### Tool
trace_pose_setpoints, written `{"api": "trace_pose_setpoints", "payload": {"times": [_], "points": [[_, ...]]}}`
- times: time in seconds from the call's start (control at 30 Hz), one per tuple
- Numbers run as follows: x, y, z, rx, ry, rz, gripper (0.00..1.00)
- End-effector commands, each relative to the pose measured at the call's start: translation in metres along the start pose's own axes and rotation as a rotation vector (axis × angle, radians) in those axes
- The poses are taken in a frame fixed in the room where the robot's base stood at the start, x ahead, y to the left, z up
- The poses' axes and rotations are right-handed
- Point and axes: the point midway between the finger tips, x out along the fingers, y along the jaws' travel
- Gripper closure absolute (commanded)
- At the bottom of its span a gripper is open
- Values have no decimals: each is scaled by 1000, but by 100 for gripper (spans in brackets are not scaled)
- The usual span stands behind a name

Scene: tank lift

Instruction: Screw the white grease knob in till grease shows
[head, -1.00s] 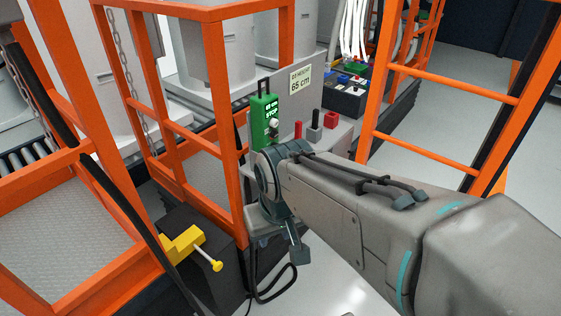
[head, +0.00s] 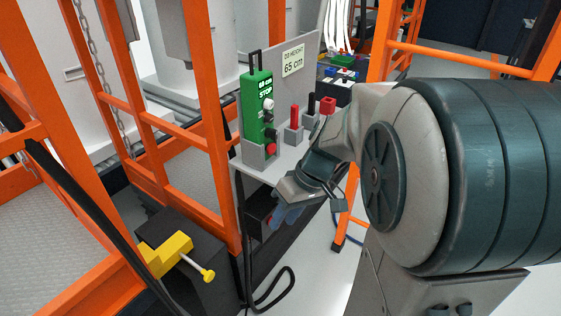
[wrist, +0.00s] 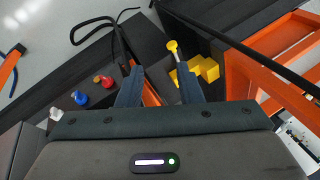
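A whitish knob (wrist: 56,114) is at the left of the wrist view. It ends a row with a blue knob (wrist: 79,97) and a red knob (wrist: 107,81) on a dark surface. My gripper (wrist: 160,67) is open, with nothing between its two dark blue fingers. The knobs lie left of the fingers, apart from them. In the head view my gripper (head: 312,190) is beside the grey shelf, partly hidden by my arm. The white knob low down cannot be made out there. No grease can be made out.
A yellow block with a yellow-tipped rod (head: 207,275) stands at lower left. Orange railings (head: 205,120) rise left and right. A green box (head: 257,108) and several levers stand on the grey shelf (head: 272,172). A black cable (head: 275,292) hangs to the floor.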

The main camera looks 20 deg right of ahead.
Motion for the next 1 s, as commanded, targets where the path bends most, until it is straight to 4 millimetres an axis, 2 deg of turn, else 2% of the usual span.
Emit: {"api": "trace_pose_setpoints", "payload": {"times": [0.03,0.17,0.3,0.37,0.5,0.6,0.7,0.83,1.0], "points": [[27,24,-5,-21,30,-65,67],[57,68,-26,-127,165,-212,67],[82,126,-45,-242,391,-314,67],[90,155,-51,-289,508,-332,67],[102,228,-56,-391,806,-302,67],[104,277,-52,-447,1000,-227,67],[103,316,-44,-484,1148,-136,67],[99,348,-35,-511,1262,-41,67],[98,357,-38,-527,1306,3,67]]}}
